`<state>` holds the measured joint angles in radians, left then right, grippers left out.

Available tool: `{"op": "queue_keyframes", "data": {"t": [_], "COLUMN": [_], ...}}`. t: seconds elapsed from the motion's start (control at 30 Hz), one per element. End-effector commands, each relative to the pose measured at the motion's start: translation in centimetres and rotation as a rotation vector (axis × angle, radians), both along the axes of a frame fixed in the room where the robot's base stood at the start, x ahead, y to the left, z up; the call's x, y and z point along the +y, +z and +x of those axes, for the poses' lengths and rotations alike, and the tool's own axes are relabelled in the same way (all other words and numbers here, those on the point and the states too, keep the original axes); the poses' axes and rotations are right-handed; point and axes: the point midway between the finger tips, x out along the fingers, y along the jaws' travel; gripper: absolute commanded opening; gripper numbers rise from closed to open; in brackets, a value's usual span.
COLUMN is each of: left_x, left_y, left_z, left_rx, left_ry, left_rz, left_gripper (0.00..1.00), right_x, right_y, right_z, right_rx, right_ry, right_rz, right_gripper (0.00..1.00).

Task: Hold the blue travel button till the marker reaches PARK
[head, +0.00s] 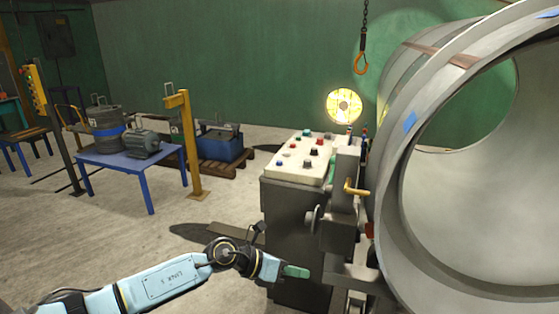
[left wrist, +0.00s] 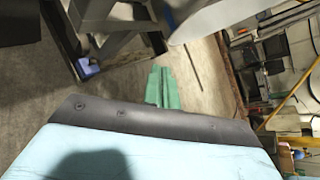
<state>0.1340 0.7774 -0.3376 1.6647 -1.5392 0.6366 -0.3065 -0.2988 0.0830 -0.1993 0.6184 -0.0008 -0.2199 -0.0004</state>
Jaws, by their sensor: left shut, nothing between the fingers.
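The control console (head: 300,172) stands in the middle of the head view, with a pale sloping panel of small coloured buttons and knobs. A small bluish button (head: 307,132) shows near the panel's far edge; it is too small to tell whether it is the travel button. I cannot make out a marker or a PARK label. My left gripper (head: 298,271), with green fingers, is shut and empty, low in front of the console's body and well below the panel. Its fingers also show together in the left wrist view (left wrist: 163,88). My right gripper is not in view.
A large grey pipe section (head: 392,200) fills the right side, close to the console. A grey column machine with a yellow handle (head: 356,188) stands between them. A hook (head: 361,63) hangs above. A blue table (head: 110,160) with a drum and motor stands left. Floor at front left is clear.

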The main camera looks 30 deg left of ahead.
Motion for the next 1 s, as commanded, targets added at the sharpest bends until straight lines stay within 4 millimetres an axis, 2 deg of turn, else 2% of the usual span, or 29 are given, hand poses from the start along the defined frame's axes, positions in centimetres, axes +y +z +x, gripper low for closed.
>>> {"op": "queue_keyframes", "data": {"t": [0.03,0.1,0.2,0.3,0.4,0.5,0.77,0.9,1.0], "left_x": [-0.1,0.1,1.1,2.2,2.9,3.3,3.4,3.4,3.4], "left_y": [2.9,5.6,8.7,11.0,12.5,13.2,13.3,13.3,13.3], "left_z": [-0.3,-0.8,-1.4,-1.8,-2.0,-2.1,-2.1,-2.1,-2.1], "left_rx": [-0.089,-0.191,-0.303,-0.380,-0.420,-0.440,-0.442,-0.442,-0.441], "left_ry": [-0.113,-0.236,-0.355,-0.421,-0.450,-0.461,-0.461,-0.461,-0.459], "left_rz": [0.172,0.400,0.685,0.897,1.029,1.091,1.099,1.097,1.097], "left_gripper": [0.00,0.00,0.00,0.00,0.00,0.00,0.00,0.00,0.00], "right_x": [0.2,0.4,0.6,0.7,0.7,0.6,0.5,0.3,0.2], "right_y": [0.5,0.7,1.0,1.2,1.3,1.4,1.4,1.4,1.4], "right_z": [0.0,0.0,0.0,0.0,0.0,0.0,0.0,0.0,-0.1], "right_rx": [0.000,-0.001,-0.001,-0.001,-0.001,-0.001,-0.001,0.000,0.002], "right_ry": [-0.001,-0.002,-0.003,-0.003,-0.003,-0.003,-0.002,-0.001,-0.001], "right_rz": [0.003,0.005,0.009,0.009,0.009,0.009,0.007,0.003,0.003], "right_gripper": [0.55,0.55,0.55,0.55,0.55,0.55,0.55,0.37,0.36]}}
